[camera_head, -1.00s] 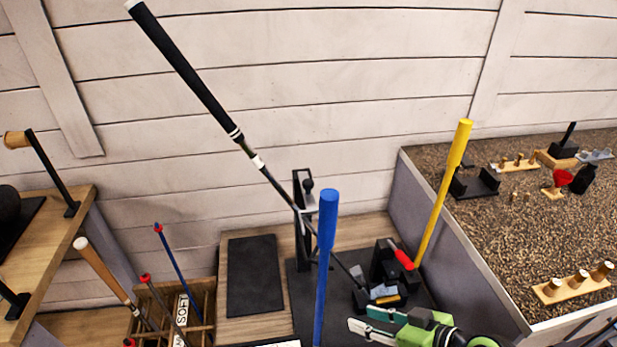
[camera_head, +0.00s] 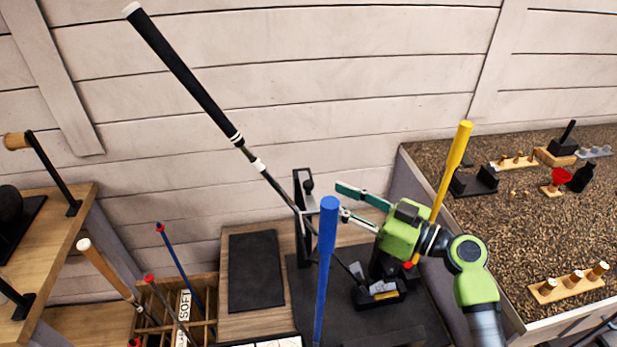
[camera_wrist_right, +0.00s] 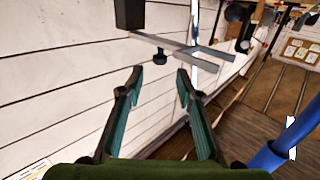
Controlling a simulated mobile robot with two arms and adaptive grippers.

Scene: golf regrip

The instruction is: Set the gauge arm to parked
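No part is clearly labelled as the gauge arm. A black upright stand (camera_head: 303,228) with a small knob stands behind the blue post. In the right wrist view a grey forked arm (camera_wrist_right: 180,46) with a black knob (camera_wrist_right: 160,57) extends from a black block (camera_wrist_right: 130,14), just beyond my fingertips. My right gripper (camera_head: 344,202) is open and empty, right of the stand; its two teal fingers (camera_wrist_right: 160,74) are apart in the wrist view. A golf club with a black grip (camera_head: 185,75) slants past the stand down to a black clamp (camera_head: 378,292). My left gripper is out of view.
A blue post (camera_head: 326,250) rises in front of the stand, and a yellow one (camera_head: 452,170) stands behind my right gripper. A wooden crate (camera_head: 207,285) holds several shafts. A dark mat (camera_head: 255,270) lies bare. The speckled bench (camera_head: 530,235) is at right.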

